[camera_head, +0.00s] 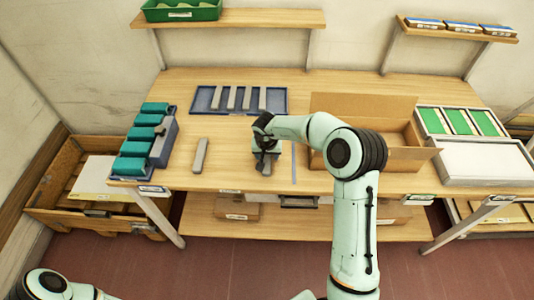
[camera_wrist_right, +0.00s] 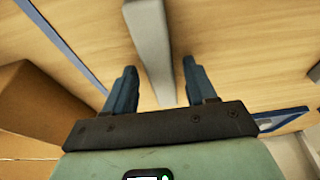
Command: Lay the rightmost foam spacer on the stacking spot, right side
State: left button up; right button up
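Several grey foam spacers (camera_head: 247,98) lie side by side in the blue tray (camera_head: 279,92) at the back of the table. Another grey bar (camera_head: 200,155) lies alone on the table left of my right gripper. My right gripper (camera_head: 266,157) is low over the table front. Below it a further grey bar (camera_head: 266,169) shows, partly hidden by the gripper. In the right wrist view that bar (camera_wrist_right: 150,45) runs between the spread fingers (camera_wrist_right: 160,85), with a gap on both sides. No stacking spot mark is clearly readable. My left gripper is out of view.
A blue line (camera_head: 293,165) marks the table right of the gripper. An open cardboard box (camera_head: 360,105) stands close to the right arm. Teal blocks (camera_head: 139,147) fill a rack at the left. A tray with green panels (camera_head: 459,122) is at the right. Bare table lies between the bars.

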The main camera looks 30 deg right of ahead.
aim_at(267, 163)
jog(key=shift+r, duration=0.15)
pick_arm(q)
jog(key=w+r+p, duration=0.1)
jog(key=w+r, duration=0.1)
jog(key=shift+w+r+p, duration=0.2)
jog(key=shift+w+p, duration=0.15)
jog(key=shift+p, duration=0.05)
pick_arm(e)
jog(key=v, duration=1.2)
